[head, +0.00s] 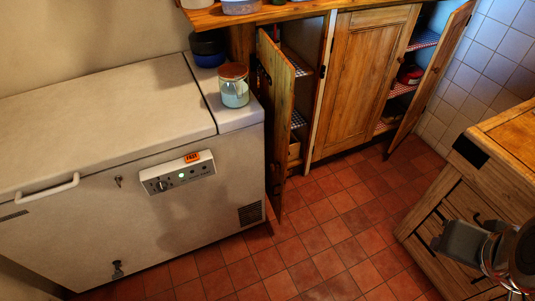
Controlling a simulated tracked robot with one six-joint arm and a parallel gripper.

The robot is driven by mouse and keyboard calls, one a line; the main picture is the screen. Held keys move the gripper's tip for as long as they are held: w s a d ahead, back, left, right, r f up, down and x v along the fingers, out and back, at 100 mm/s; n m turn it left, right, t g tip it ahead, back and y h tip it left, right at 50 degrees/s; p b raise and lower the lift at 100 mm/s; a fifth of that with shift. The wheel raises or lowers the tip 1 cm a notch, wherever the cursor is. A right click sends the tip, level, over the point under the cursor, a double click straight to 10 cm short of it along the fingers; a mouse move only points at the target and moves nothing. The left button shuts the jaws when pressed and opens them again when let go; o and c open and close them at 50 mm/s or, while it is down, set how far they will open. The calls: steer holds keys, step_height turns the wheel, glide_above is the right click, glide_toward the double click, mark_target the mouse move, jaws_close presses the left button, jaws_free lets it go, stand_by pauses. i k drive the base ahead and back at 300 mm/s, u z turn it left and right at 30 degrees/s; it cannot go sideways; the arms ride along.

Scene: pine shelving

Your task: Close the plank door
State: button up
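A wooden plank door (277,115) on the left of the pine cupboard stands wide open, jutting out into the room beside the white chest freezer. A second wooden door (434,78) at the cupboard's right end also stands open. A panelled door (364,80) between them looks shut. I cannot tell for certain which open door the task names. My gripper (459,241) is at the lower right, over the wooden drawer unit, well apart from both open doors. Its fingers are partly hidden and their opening is unclear.
The chest freezer (100,120) fills the left, with a glass jar (234,88) and a blue pot (207,50) on top. A wooden drawer unit (490,150) stands at right. Shelves show inside the open cupboards. The red tile floor (330,225) between is clear.

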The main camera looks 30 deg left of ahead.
mark_target(276, 72)
steer(key=u, duration=1.3)
steer(key=i, duration=1.5)
steer(key=z, duration=0.05)
steer(key=k, duration=0.45)
steer(key=u, duration=0.05)
